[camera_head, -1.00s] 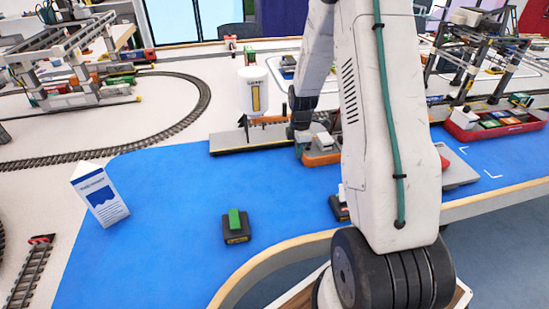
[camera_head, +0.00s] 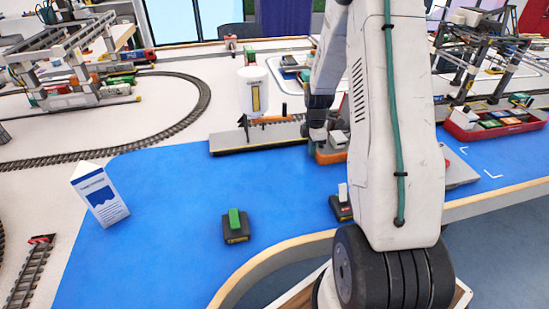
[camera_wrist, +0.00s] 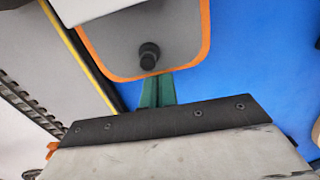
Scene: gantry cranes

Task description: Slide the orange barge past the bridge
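The orange barge (camera_head: 327,157) floats on the blue surface behind my arm, with a white block on its deck. In the wrist view its grey deck with orange rim (camera_wrist: 185,35) and black bollard fill the top middle. My gripper (camera_wrist: 157,90) shows there as two green fingers side by side, shut, with their tips at the barge's rim; nothing shows between them.
A black block with a green top (camera_head: 236,226) and another dark block (camera_head: 341,207) stand on the blue area. A white-and-blue triangular sign (camera_head: 100,195) is at left. A red barge with containers (camera_head: 495,125) is at right.

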